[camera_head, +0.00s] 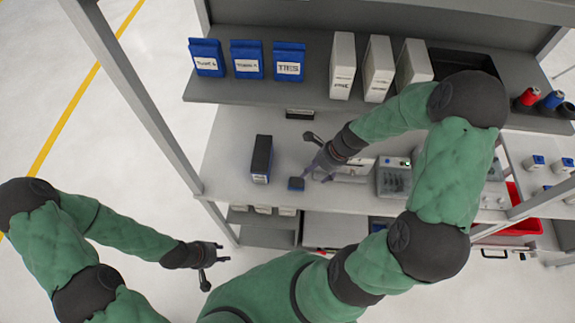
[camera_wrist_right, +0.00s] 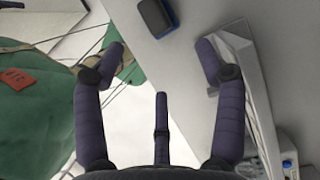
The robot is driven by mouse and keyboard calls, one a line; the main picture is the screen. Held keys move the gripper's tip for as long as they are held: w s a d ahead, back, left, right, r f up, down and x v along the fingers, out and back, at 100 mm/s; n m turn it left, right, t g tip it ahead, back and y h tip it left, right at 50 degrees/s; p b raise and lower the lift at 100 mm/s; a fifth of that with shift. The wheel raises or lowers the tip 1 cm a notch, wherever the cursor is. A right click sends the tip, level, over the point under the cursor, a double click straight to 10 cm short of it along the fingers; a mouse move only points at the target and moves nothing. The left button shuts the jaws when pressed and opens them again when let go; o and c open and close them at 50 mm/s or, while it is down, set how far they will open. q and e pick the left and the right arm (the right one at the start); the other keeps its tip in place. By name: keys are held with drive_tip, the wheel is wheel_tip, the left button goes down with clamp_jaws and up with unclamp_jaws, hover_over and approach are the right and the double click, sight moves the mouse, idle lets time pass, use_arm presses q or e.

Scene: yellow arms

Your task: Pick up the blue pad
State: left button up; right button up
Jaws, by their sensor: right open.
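My left gripper (camera_head: 222,252) is open and empty, away from the bench at the lower left.
A grey device (camera_head: 394,177) sits to the right. The upper shelf (camera_head: 255,90) holds blue bins (camera_head: 247,59) and white binders (camera_head: 343,66). A bench post (camera_head: 135,90) rises at left.

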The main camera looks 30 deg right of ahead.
sight(301, 182)
drive_tip(key=b+x, duration=0.1)
drive_tip(key=x, duration=0.4)
drive_tip(key=shift+s+a, duration=0.1)
drive_tip(key=shift+a+f, duration=0.15)
drive_tip(key=shift+f, duration=0.05)
drive_tip(key=x, duration=0.2)
drive_tip(key=b+x, duration=0.1)
drive_tip(key=x, duration=0.1)
drive_tip(key=shift+w+a+f, duration=0.2)
drive_tip(key=shift+w+a, duration=0.1)
drive_tip(key=shift+a, duration=0.15)
drive_tip(key=c, duration=1.1)
